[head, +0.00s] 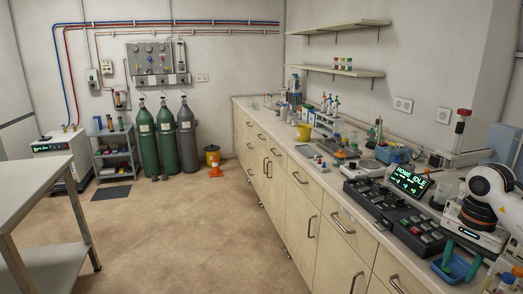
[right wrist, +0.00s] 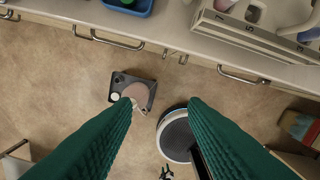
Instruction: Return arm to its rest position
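My right arm (head: 490,195), white with a black and orange wrist, comes in at the right edge of the head view. My right gripper (head: 459,272) points down at the lower right, with its green fingers in front of a blue tray (head: 438,266). In the right wrist view the two green fingers of the right gripper (right wrist: 160,104) are wide apart with nothing between them. The floor lies below them, in front of the bench edge. A display (head: 408,181) on the bench reads "HOME IDLE". My left gripper is not in view.
The bench (head: 325,178) along the right wall is crowded with dark boxes (head: 420,231), bottles and instruments. In the right wrist view a numbered rack (right wrist: 262,38) and the blue tray (right wrist: 140,8) sit near the bench edge (right wrist: 190,45). The middle floor (head: 190,230) is clear.

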